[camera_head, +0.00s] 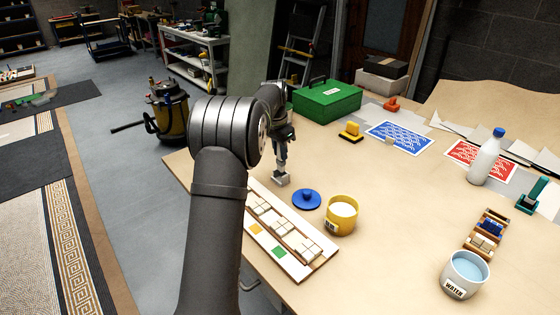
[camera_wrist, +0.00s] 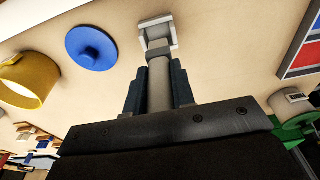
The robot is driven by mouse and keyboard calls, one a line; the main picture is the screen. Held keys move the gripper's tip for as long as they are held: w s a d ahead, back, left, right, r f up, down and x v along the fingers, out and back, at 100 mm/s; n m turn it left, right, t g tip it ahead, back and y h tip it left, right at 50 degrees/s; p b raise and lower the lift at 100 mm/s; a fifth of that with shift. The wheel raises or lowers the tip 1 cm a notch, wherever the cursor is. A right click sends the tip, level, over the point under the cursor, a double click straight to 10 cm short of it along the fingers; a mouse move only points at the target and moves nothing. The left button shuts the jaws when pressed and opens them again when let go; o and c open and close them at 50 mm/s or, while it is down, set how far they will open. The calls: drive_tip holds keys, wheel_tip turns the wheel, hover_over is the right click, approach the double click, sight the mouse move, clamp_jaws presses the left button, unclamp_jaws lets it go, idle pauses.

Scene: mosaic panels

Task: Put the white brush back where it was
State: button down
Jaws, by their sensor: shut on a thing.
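The white brush shows in the wrist view, with its pale handle (camera_wrist: 158,85) between the two dark fingers and its pale, squarish head (camera_wrist: 158,38) beyond the fingertips. In the head view the brush (camera_head: 281,179) hangs head down below my gripper (camera_head: 283,158), over the near left part of the table. My gripper, also in the wrist view (camera_wrist: 158,82), is shut on the handle. I cannot tell whether the brush head touches the table. The upper handle is hidden by the gripper.
A blue lid (camera_head: 306,199), yellow pot (camera_head: 341,216) and tiled panel (camera_head: 296,271) are close by. A green toolbox (camera_head: 327,101) stands behind. A white bottle (camera_head: 487,158) and water cup (camera_head: 464,276) are at right. The middle of the table (camera_head: 400,200) is clear.

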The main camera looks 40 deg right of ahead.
sight(280, 160)
drive_tip(key=shift+f, duration=1.95)
drive_tip(key=shift+f, duration=0.15)
drive_tip(key=c, duration=1.2)
unclamp_jaws()
drive_tip(key=r, duration=0.4)
drive_tip(key=a+r, duration=0.1)
drive_tip(key=r, duration=0.7)
drive_tip(key=shift+a+r, duration=0.1)
drive_tip(key=shift+a, duration=0.15)
drive_tip(key=f, duration=0.4)
drive_tip(key=d+f, duration=0.1)
drive_tip(key=f, duration=0.7)
drive_tip(key=shift+d, duration=0.3)
drive_tip(key=shift+r, duration=1.7)
